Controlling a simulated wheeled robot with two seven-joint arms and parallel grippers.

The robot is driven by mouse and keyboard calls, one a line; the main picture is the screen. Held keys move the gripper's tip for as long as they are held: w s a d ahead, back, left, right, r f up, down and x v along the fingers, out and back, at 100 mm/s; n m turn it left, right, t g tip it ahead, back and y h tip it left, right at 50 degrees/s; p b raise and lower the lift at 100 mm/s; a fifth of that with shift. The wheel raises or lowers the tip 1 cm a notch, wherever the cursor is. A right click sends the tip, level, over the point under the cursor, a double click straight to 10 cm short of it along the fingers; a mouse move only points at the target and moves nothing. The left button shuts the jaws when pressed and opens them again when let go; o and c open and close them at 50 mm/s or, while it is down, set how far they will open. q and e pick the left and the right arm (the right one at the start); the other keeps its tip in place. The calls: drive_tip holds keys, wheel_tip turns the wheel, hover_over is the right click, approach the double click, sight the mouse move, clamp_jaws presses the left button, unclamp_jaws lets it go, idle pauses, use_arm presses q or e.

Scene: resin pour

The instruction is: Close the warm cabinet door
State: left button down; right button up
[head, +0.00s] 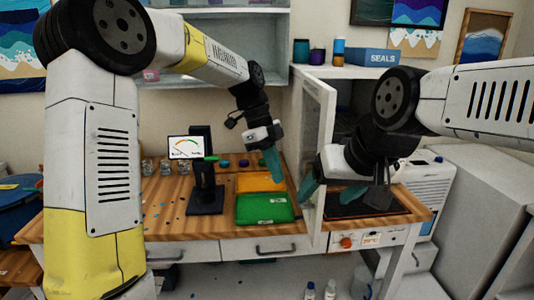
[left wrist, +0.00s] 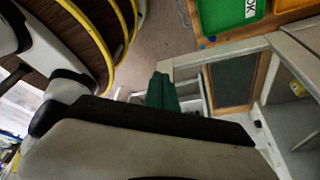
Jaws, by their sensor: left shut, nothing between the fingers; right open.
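The warm cabinet (head: 346,72) stands at the right end of the bench, its dark interior partly hidden by my right arm. Its pale framed door (head: 319,105) stands open, swung out toward me and seen at a steep angle. My right gripper (head: 331,192) is open at the lower part of the door, with one teal finger on each side of the door's line; I cannot tell whether either touches it. My left gripper (head: 272,164) is shut and empty, left of the door above the trays. Its teal fingers also show in the left wrist view (left wrist: 162,92).
A green tray (head: 264,221) and an orange tray (head: 281,182) lie left of the door. A black stand (head: 206,199) and a gauge display (head: 186,147) are farther left. A control panel with an orange knob (head: 347,242) is below the cabinet. Jars and a blue SEALS box (head: 368,57) sit on top.

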use_arm(q)
drive_tip(key=shift+s+d+f, duration=0.15)
drive_tip(key=shift+s+d, duration=0.45)
drive_tip(key=shift+d, duration=0.3)
drive_tip(key=shift+s+d+f, duration=0.15)
drive_tip(key=shift+s+d, duration=0.45)
drive_tip(key=shift+d, duration=0.25)
